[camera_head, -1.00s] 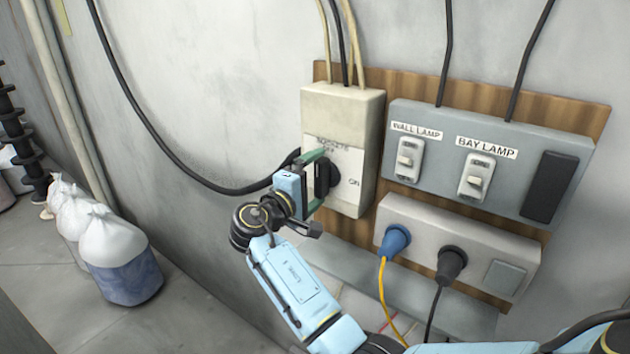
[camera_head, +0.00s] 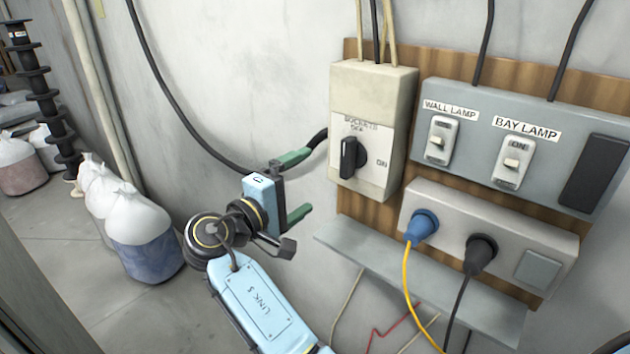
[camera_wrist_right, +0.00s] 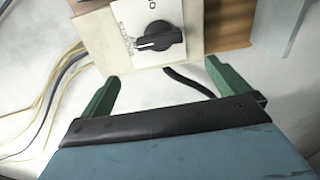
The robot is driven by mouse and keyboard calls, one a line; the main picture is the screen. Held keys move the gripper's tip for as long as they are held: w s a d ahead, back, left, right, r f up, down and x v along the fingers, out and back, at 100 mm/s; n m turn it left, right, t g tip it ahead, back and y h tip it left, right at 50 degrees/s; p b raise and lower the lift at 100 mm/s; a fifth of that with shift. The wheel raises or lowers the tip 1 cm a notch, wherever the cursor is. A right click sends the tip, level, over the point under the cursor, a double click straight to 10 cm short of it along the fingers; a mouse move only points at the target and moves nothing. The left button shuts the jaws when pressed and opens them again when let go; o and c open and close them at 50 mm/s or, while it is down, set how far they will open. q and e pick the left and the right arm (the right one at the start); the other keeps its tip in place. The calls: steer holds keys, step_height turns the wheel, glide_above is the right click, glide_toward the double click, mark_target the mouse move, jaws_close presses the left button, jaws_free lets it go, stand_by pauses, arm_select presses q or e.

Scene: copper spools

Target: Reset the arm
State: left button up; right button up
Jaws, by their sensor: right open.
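My right gripper (camera_head: 298,186) is open and empty, with green fingers, left of the beige switch box (camera_head: 372,85) and apart from it. The box has a black rotary knob (camera_head: 350,158) on a white plate, with an "ON" mark to the knob's right. The knob stands near upright in the head view. In the right wrist view the knob (camera_wrist_right: 160,42) shows ahead of my open fingers (camera_wrist_right: 160,92), with a clear gap between. My left gripper is not in view.
A grey panel (camera_head: 470,165) carries wall lamp (camera_head: 440,138) and bay lamp (camera_head: 512,160) switches. Below, a socket box (camera_head: 500,225) holds a blue plug (camera_head: 422,226) and a black plug (camera_head: 481,254). A grey ledge (camera_head: 400,275) juts out underneath. Filled bags (camera_head: 140,235) stand on the floor at left.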

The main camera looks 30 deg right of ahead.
steer(key=shift+s+a, duration=0.15)
steer(key=shift+a, duration=0.15)
